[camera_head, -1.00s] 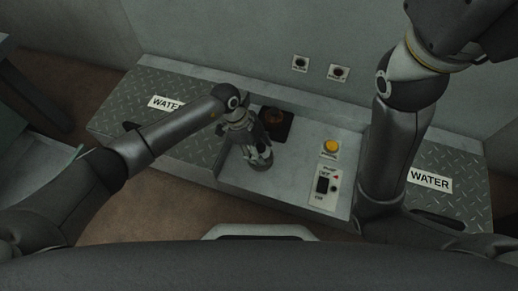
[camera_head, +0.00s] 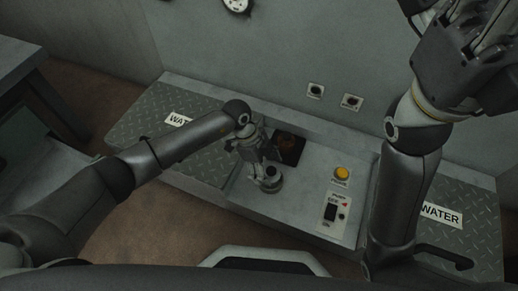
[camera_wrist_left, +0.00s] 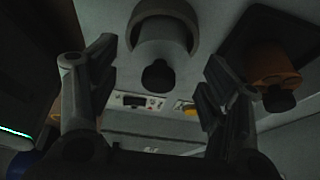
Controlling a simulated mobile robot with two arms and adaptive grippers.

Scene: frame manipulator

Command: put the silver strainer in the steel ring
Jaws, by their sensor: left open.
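The silver strainer (camera_wrist_left: 160,44) is a pale cylinder with a black knob, between my left fingers in the left wrist view. Its end away from the knob is surrounded by the wider steel ring (camera_wrist_left: 191,20), so it appears to sit in the ring. In the head view the strainer (camera_head: 270,173) stands upright over the ring (camera_head: 268,187) on the grey panel. My left gripper (camera_head: 258,165) is open beside the strainer, its fingers apart from it in the wrist view (camera_wrist_left: 160,65). My right gripper (camera_head: 488,30) is raised at the upper right, partly cut off.
A copper-orange part (camera_head: 289,147) with a black knob sits in a dark square recess behind the ring. A yellow button (camera_head: 342,173) and a black switch (camera_head: 331,212) are to the right. Diamond-plate covers with WATER labels flank the panel. A wall stands behind.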

